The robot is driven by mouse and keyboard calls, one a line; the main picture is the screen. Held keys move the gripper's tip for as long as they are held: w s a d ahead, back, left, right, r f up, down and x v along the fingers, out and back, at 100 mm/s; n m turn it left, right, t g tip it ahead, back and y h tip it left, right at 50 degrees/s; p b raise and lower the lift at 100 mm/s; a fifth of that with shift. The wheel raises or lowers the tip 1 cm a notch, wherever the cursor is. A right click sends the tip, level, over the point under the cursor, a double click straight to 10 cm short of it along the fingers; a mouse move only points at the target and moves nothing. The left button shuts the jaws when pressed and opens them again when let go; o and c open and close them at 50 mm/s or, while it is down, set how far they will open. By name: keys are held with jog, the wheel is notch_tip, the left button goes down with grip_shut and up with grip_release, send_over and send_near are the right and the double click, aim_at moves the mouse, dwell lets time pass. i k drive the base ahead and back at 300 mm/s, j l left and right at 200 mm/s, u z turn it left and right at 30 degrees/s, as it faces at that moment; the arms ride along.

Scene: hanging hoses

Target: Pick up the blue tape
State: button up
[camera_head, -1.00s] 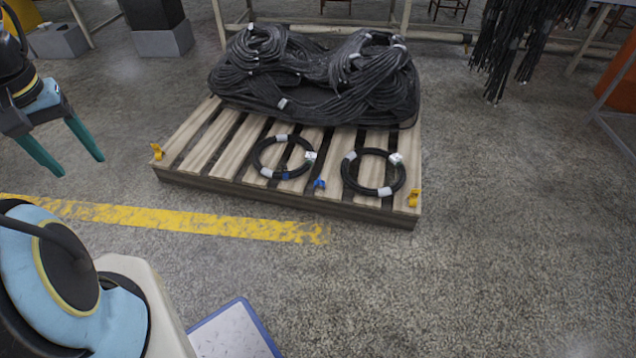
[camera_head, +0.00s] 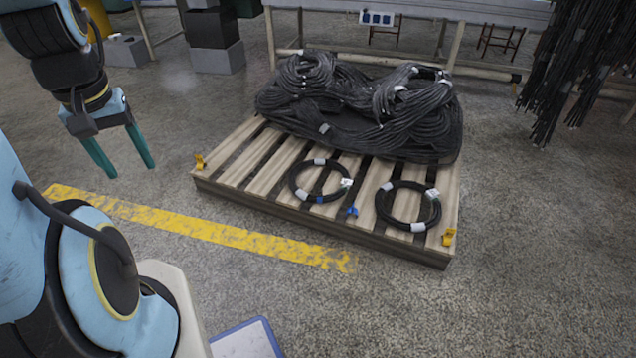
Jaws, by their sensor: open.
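A small blue piece (camera_head: 353,211), which looks like the blue tape, lies near the front edge of the wooden pallet (camera_head: 233,165), between two black hose rings. The left hose ring (camera_head: 293,178) also has a blue band (camera_head: 320,199) on its front side, with white bands elsewhere. The right hose ring (camera_head: 380,204) has white bands only. My gripper (camera_head: 132,171) is open and empty at the upper left, its two green fingers pointing down. It is in the air, left of the pallet and apart from both rings.
A large heap of black hoses (camera_head: 400,108) covers the pallet's back. Yellow clips (camera_head: 448,237) sit at its front corners. A yellow floor line (camera_head: 200,228) passes in front. Hoses hang (camera_head: 565,70) at the upper right. The floor right of the pallet is clear.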

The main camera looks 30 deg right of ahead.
aim_at(352, 209)
jog(key=i+l+z, duration=0.3)
jog(key=i+l, duration=0.2)
jog(key=i+l+z, duration=0.3)
jog(key=i, duration=0.35)
